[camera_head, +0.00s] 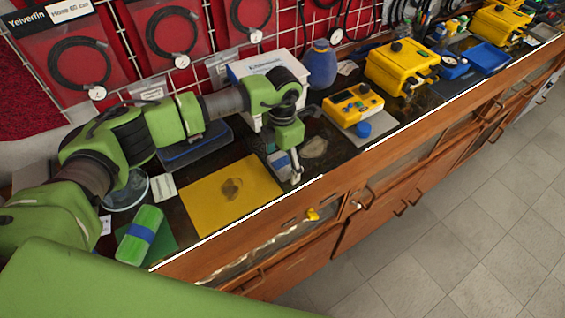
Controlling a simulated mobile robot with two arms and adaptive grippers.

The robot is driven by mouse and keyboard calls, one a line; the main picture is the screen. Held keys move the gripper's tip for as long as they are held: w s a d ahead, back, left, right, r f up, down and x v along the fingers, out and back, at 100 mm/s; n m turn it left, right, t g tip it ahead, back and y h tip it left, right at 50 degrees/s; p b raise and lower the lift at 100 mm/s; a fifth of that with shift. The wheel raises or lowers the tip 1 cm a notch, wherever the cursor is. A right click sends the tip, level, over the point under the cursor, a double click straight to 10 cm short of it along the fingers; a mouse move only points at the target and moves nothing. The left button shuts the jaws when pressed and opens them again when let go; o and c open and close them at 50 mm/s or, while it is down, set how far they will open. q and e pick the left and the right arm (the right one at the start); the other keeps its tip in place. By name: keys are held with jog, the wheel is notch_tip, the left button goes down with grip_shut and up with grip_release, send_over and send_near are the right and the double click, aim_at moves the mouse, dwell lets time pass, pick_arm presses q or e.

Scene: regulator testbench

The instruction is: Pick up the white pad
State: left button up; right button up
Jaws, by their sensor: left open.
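My left arm reaches in from the left, and its gripper (295,172) points down over the dark worktop near the front edge. It is open. A small pale grey-white and blue item (279,161) lies right beside the fingers; I cannot tell whether they touch it. A flat pale rounded piece (314,147) lies just right of the gripper. I cannot tell for sure which of these is the white pad. My right gripper is not in view.
A white box (262,68) stands behind the arm. A yellow device (352,103) and a blue knob (363,129) are to the right. Hoses hang on the back wall.

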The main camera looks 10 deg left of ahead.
aim_at(283, 162)
pick_arm(q)
jog(key=c, duration=1.2)
jog(key=shift+r, duration=0.5)
notch_tip(283, 162, up, 2)
jog(key=shift+r+b, duration=0.1)
jog(key=shift+b, duration=0.4)
jog(key=s+r+b, duration=0.1)
jog(key=s+r, duration=0.2)
jog(key=s, duration=0.1)
jog(key=s+d+r+b, duration=0.1)
jog(key=s+r+b, duration=0.1)
jog(key=s, duration=0.3)
jog(key=s+r+b, duration=0.2)
jog(key=s+r, duration=0.2)
jog(key=s, duration=0.1)
jog(key=shift+d+r, duration=0.15)
jog(key=shift+r, duration=0.25)
jog(key=shift+o, duration=0.7)
jog(key=shift+w, duration=0.15)
